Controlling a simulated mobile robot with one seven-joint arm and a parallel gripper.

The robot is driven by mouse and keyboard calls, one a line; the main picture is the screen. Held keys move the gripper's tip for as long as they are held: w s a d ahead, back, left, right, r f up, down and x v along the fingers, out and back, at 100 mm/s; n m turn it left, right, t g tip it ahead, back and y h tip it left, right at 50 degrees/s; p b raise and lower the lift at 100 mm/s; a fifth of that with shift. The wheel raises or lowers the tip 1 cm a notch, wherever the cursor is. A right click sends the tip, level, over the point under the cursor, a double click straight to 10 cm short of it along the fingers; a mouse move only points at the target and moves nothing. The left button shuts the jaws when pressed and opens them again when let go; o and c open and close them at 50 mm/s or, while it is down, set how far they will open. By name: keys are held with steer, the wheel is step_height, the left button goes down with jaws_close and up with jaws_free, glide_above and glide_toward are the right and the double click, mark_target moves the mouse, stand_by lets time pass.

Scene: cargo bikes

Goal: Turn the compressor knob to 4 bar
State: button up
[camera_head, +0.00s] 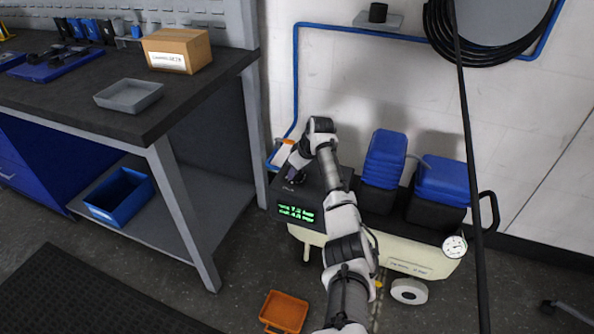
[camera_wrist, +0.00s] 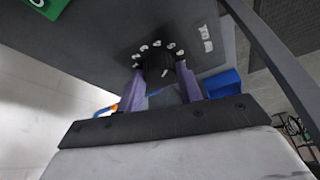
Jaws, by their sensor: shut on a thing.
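The compressor (camera_head: 395,255) stands by the wall, with a cream tank, blue parts and a dark control panel. Its display (camera_head: 296,213) shows two lines of green text, too blurred to read surely. The black knob (camera_wrist: 157,66) is in the wrist view, with white marks around it on the panel and a short white line on it. My gripper (camera_wrist: 160,78) has its two purple fingers on either side of the knob, shut on it. In the head view my gripper (camera_head: 294,174) is at the panel's back left, and the knob is mostly hidden there.
A workbench (camera_head: 140,120) with a cardboard box (camera_head: 177,50) and a grey tray (camera_head: 129,95) stands left of the compressor. An orange tray (camera_head: 285,312) lies on the floor. A dark pole or cable crosses the right side.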

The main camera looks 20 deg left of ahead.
steer(key=n+g+b, duration=0.1)
steer(key=n+b, duration=0.1)
steer(key=n, duration=0.1)
steer(key=shift+w+f+n, duration=0.1)
steer(key=shift+n, duration=0.2)
steer(key=shift+n+g+b, duration=0.3)
steer(key=shift+n+b, duration=0.2)
steer(key=o, duration=1)
steer(key=v, duration=1.4)
steer(key=shift+w+d, duration=0.1)
steer(key=shift+d, duration=0.05)
